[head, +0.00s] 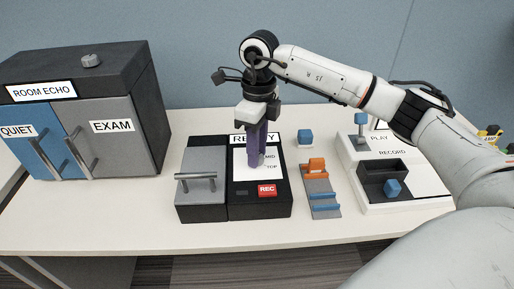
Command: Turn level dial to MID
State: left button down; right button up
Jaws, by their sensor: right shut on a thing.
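The black unit (238,205) on the table carries a white panel (277,169) with the words MID and TOP on its right side and a red REC button (267,190) below. My right gripper (254,163) points down onto this panel, its purple fingers shut at the spot beside the MID and TOP marks. The level dial is hidden behind the fingers, so its setting cannot be read. A label above the panel is partly covered by the gripper. My left gripper is out of view.
A grey lidded box (201,190) with a bar handle adjoins the panel on the left. A ROOM ECHO cabinet (118,65) stands at the far left. The front table strip is clear.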

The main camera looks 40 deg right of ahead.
jog(key=shift+m, duration=0.5)
jog(key=o, duration=1.1)
jog(key=shift+c, duration=0.2)
jog(key=shift+r, duration=0.15)
notch_tip(320, 180, up, 10)
jog(key=shift+d, duration=0.2)
